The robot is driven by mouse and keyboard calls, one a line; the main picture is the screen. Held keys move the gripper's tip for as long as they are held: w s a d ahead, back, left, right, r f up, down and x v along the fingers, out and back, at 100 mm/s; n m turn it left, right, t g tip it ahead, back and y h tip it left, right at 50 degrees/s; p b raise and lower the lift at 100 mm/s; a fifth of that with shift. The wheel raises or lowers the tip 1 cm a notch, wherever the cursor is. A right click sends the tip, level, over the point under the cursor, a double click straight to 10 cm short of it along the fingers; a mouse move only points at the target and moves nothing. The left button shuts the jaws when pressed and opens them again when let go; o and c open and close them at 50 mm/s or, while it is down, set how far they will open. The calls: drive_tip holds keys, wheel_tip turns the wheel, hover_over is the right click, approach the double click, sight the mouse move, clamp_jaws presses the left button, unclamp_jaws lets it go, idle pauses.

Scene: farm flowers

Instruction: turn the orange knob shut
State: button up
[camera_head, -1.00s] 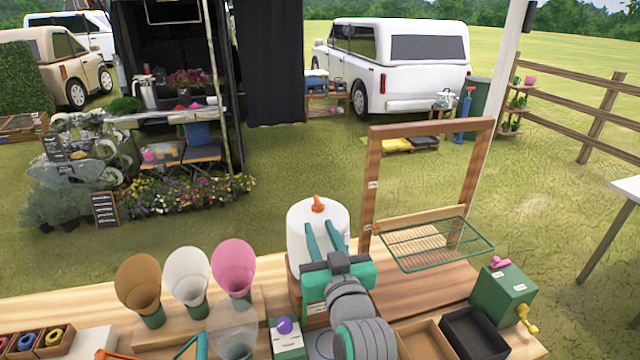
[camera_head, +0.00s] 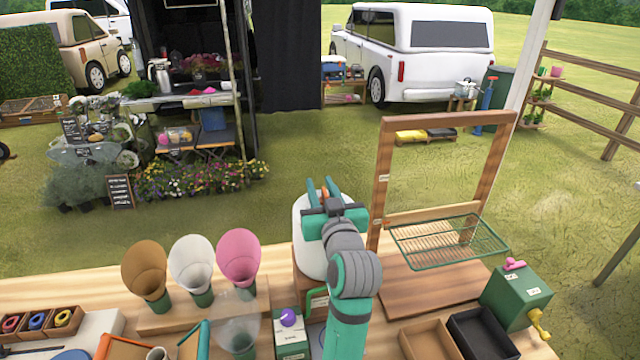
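The orange knob (camera_head: 324,193) is on top of the white rounded tank (camera_head: 304,255), which stands on the wooden table. Only a small part of the knob shows, between the fingers of my gripper (camera_head: 325,188). My gripper has teal fingers and reaches over the top of the tank. The fingers stand apart, one on each side of the knob in this view; I cannot see contact. The gripper and arm hide much of the tank's right side.
A wooden frame (camera_head: 384,185) with a green wire rack (camera_head: 450,243) stands close to the right. Brown, white and pink cones (camera_head: 238,262) stand to the left. A green box with a yellow crank (camera_head: 516,297) is at the right edge.

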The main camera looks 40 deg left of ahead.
drive_tip(key=shift+w+a, duration=0.5)
drive_tip(key=shift+w, duration=0.25)
clamp_jaws()
